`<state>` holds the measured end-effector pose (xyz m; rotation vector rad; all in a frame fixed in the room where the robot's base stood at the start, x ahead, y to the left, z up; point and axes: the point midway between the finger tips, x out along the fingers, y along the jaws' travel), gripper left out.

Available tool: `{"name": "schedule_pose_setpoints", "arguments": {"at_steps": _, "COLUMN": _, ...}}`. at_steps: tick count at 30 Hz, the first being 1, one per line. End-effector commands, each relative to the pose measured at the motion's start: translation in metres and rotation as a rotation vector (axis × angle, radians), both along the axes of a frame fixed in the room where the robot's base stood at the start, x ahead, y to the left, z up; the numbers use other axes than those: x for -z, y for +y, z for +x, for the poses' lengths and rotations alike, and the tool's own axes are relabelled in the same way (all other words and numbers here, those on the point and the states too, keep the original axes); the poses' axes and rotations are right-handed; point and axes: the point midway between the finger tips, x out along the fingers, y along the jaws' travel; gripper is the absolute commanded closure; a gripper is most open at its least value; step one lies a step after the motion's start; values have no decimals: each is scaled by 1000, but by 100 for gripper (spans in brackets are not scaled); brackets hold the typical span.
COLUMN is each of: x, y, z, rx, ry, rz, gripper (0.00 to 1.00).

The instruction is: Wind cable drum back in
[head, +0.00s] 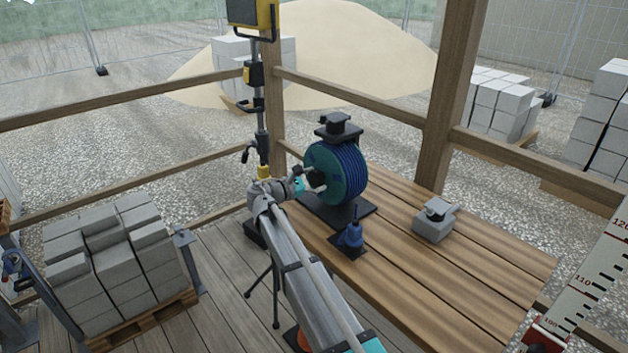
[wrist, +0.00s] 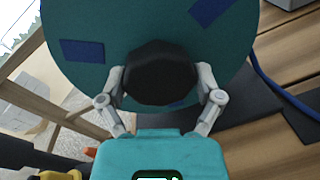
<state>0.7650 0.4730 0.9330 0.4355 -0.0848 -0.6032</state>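The cable drum (head: 335,172) stands upright on a black base on the wooden table, with blue cable wound around it. Its teal side disc (wrist: 95,35) fills the upper wrist view and bears blue patches. A black knob (wrist: 160,72) sticks out from the lower part of that disc. My gripper (wrist: 161,75) has a finger on each side of the knob, seemingly touching it. In the head view my gripper (head: 308,184) reaches the drum's left face, and the fingertips are hard to make out. A blue plug-like piece (head: 351,236) sits on a dark pad before the drum.
A grey box (head: 435,221) stands right of the drum on the table (head: 455,275). A yellow-and-black pole stand (head: 262,130) rises close behind my arm. Wooden rails and a post (head: 452,95) edge the deck. Blocks on a pallet (head: 110,255) stand at left.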

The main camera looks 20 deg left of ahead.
Motion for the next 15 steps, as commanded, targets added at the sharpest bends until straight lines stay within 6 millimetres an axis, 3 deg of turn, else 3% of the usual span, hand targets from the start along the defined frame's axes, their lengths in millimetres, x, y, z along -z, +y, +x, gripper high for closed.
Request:
{"name": "schedule_pose_setpoints", "arguments": {"at_steps": 2, "x": 1, "y": -2, "z": -1, "rx": 4, "ry": 2, "rz": 2, "gripper": 0}}
{"name": "schedule_pose_setpoints", "arguments": {"at_steps": 15, "x": 0, "y": 1, "z": -1, "rx": -2, "ry": -1, "rz": 0, "gripper": 0}}
